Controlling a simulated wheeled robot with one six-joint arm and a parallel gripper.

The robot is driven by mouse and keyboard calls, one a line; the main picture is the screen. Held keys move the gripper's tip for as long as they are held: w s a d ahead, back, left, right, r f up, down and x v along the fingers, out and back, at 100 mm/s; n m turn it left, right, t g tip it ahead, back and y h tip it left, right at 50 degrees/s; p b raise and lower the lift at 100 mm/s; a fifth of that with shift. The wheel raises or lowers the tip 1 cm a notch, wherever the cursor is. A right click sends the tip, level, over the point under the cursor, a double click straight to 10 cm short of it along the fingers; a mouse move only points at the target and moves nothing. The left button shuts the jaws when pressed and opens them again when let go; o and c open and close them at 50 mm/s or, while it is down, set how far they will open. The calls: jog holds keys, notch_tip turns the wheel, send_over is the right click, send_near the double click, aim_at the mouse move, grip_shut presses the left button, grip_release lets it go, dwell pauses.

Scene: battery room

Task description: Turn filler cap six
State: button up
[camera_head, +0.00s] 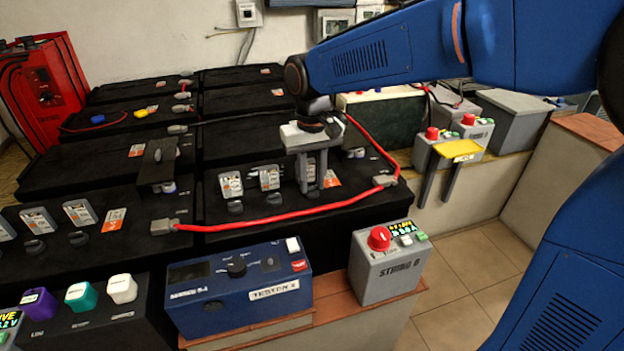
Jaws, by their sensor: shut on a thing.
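Dark round filler caps sit in a row along the front of two black batteries, each cap with a small pale plate behind it. On the right battery, one cap (235,207) and another cap (270,198) stand left of my gripper. My gripper (312,189) points down, its two grey fingers shut on the rightmost cap of this row, which is mostly hidden between the fingertips. The numbers on the plates are too small to read. On the left battery, more caps show, such as one cap (78,239) and another (34,248).
A red cable (290,216) runs just in front of the gripper to a grey terminal clamp (384,181). A blue tester box (238,286) and a grey box with a red button (390,262) stand in front. More black batteries (243,138) lie behind.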

aim_at(312, 186)
jog(key=shift+m, duration=0.4)
jog(key=o, duration=1)
jog(key=shift+o, duration=0.2)
notch_tip(312, 186, up, 17)
jog(key=shift+r, duration=0.2)
